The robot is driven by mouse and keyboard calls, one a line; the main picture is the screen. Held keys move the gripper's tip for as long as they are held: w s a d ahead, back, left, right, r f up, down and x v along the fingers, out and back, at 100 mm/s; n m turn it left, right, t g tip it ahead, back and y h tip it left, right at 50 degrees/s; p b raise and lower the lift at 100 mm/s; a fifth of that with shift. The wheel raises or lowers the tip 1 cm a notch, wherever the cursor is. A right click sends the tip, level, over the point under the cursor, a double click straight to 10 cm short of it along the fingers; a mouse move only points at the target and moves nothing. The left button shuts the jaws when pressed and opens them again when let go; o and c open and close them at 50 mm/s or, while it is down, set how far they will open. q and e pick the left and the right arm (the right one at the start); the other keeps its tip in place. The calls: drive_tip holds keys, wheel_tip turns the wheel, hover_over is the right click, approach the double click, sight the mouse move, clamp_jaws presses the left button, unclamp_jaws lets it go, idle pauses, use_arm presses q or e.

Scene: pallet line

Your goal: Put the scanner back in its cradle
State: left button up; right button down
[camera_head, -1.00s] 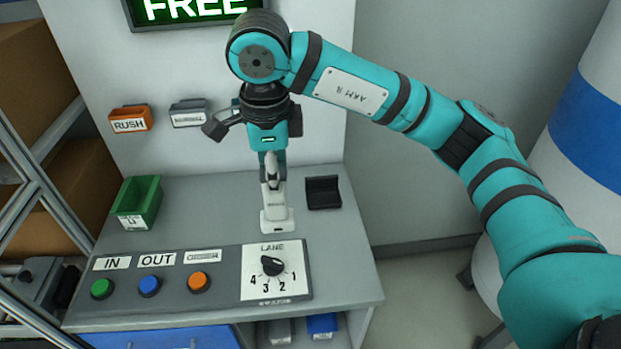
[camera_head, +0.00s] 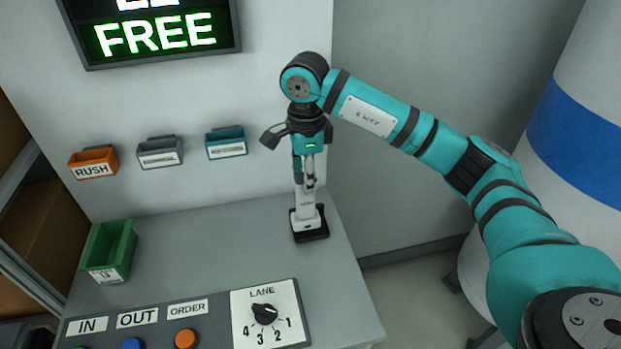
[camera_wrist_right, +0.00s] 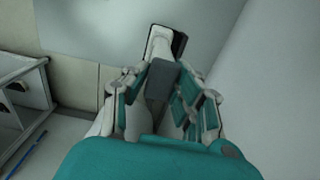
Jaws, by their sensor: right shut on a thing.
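The white scanner (camera_head: 306,212) is upright, held at its top by my right gripper (camera_head: 306,178), which is shut on it. The scanner's wide lower end is at the black cradle (camera_head: 313,236) on the right side of the bench. I cannot tell whether it is fully seated or just above the cradle. In the right wrist view, the scanner (camera_wrist_right: 159,47) runs down between the fingers of my right gripper (camera_wrist_right: 160,85), with the dark cradle (camera_wrist_right: 181,43) at its far end. My left gripper is not in view.
A green bin (camera_head: 109,250) stands at the left of the bench (camera_head: 215,250). A panel with buttons and a lane dial (camera_head: 264,314) is at the front. Orange, grey and teal holders hang on the wall below a FREE sign (camera_head: 155,35). A blue-banded white cylinder (camera_head: 590,130) stands right.

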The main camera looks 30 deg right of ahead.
sight(306, 202)
drive_tip(key=shift+w+d+f, duration=0.1)
drive_tip(key=shift+w+d, duration=0.05)
drive_tip(key=shift+d, duration=0.5)
wheel_tip(306, 202, down, 3)
drive_tip(key=shift+r+p, duration=0.1)
drive_tip(key=shift+p, duration=0.85)
drive_tip(key=shift+f, duration=0.25)
drive_tip(key=c, duration=1.1)
unclamp_jaws()
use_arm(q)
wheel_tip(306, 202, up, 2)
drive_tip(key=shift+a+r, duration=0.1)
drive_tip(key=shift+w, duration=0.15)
